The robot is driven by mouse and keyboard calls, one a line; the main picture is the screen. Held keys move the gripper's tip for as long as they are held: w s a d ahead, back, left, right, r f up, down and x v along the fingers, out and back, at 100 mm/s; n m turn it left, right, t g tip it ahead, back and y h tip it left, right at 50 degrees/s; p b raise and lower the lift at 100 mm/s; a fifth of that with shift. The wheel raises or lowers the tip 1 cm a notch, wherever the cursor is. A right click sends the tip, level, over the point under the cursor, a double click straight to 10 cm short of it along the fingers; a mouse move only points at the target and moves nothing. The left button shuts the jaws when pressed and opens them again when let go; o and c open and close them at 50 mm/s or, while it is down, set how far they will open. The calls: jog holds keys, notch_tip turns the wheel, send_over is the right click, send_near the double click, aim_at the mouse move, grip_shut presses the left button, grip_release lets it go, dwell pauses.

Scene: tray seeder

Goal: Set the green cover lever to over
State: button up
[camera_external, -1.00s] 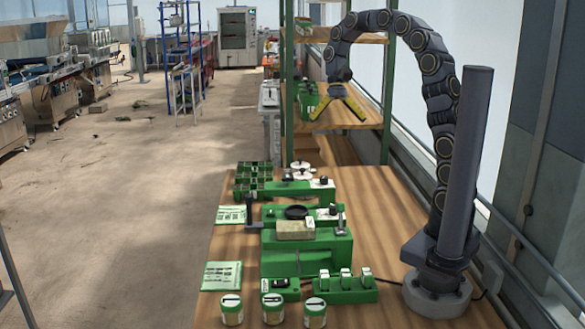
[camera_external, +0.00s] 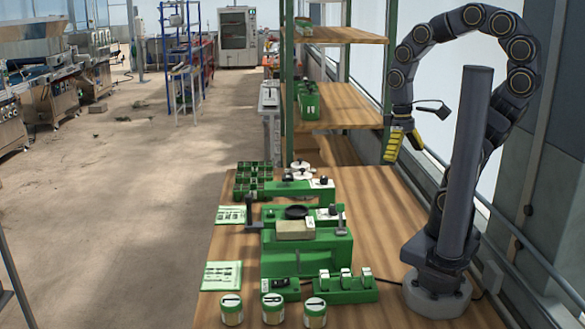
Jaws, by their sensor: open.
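My gripper (camera_external: 403,150), with yellow fingers, is open and empty. It hangs in the air right of the bench machine, in front of the shelf, well above the bench. The green tray seeder (camera_external: 335,250) stands on the wooden bench. Upright dark levers stand at its left side (camera_external: 250,212) and right side (camera_external: 340,218). A green base with three white levers (camera_external: 345,281) sits at the front right, beside a small green unit with a dark top (camera_external: 281,286). I cannot tell which of these is the green cover lever, or its setting.
Three labelled jars (camera_external: 272,309) stand along the front. Two printed cards (camera_external: 222,275) lie at the left. A beige block (camera_external: 295,229) and a black dish (camera_external: 297,211) sit on the seeder. Green pots (camera_external: 252,180) stand behind.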

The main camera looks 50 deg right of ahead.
jog(key=shift+s+f, duration=0.3)
jog(key=shift+s, duration=0.3)
